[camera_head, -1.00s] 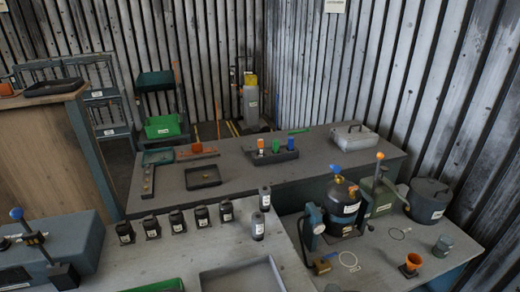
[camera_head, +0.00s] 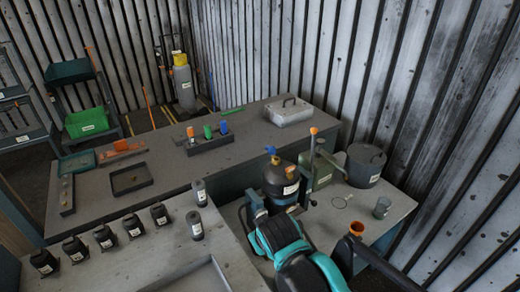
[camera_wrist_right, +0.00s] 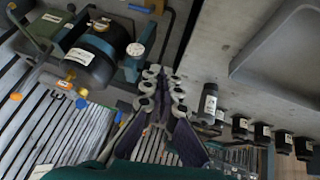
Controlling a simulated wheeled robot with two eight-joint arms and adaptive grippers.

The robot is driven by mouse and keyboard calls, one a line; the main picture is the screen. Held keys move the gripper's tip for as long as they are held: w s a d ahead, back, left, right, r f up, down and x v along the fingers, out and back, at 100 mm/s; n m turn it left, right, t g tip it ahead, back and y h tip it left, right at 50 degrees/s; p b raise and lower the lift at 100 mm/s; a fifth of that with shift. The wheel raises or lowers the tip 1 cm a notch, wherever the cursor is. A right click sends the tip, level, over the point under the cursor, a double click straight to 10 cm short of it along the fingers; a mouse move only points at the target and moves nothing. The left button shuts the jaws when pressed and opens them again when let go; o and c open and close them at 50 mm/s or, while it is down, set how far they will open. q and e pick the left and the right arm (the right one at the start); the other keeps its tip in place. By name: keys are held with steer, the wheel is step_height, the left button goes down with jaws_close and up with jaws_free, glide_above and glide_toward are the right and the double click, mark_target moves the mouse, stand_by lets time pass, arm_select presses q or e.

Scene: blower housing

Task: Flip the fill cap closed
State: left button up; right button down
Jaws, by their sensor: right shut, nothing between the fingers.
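The dark round blower housing (camera_head: 283,180) stands on the lower bench at the right in the head view. On its top is a small blue cap (camera_head: 271,150) beside a brass-coloured neck (camera_head: 276,160); the cap looks raised, but it is too small to tell its exact angle. In the wrist view the housing (camera_wrist_right: 88,65) lies left of my right gripper (camera_wrist_right: 163,76), with the blue cap (camera_wrist_right: 81,103) below it. My right gripper is shut and empty, apart from the cap. In the head view my teal right arm covers the front of the housing's bench. My left gripper is not in view.
A green box with a lever (camera_head: 318,170), a grey pot (camera_head: 365,165), a clear cup (camera_head: 382,208) and an orange funnel (camera_head: 356,229) stand around the housing. Several black bottles (camera_head: 105,237) line the near bench. A white dial (camera_wrist_right: 136,49) sits between the housing and my gripper.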

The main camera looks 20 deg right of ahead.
steer(key=w+d+r+n+h, duration=0.2)
steer(key=w+d+r+h, duration=0.1)
steer(key=w, duration=0.5)
steer(key=n+h+p, duration=0.2)
steer(key=n+h, duration=0.2)
steer(key=h, duration=0.3)
glide_toward(270, 150)
steer(key=w+a+f, duration=0.2)
steer(key=a, duration=0.1)
steer(key=w+f+n+h+p, duration=0.1)
steer(key=w+f+h, duration=0.2)
steer(key=w, duration=0.3)
steer(key=shift+a+f+n+t, duration=0.3)
steer(key=shift+a+f, duration=0.05)
steer(key=shift+f, duration=0.05)
steer(key=shift+d, duration=0.1)
steer(key=b+x, duration=0.2)
steer(key=x, duration=0.8)
steer(key=s, duration=0.1)
steer(key=s+r, duration=0.1)
steer(key=s+b, duration=0.1)
steer(key=s, duration=0.1)
steer(key=shift+d+r, duration=0.25)
steer(key=shift+r, duration=0.05)
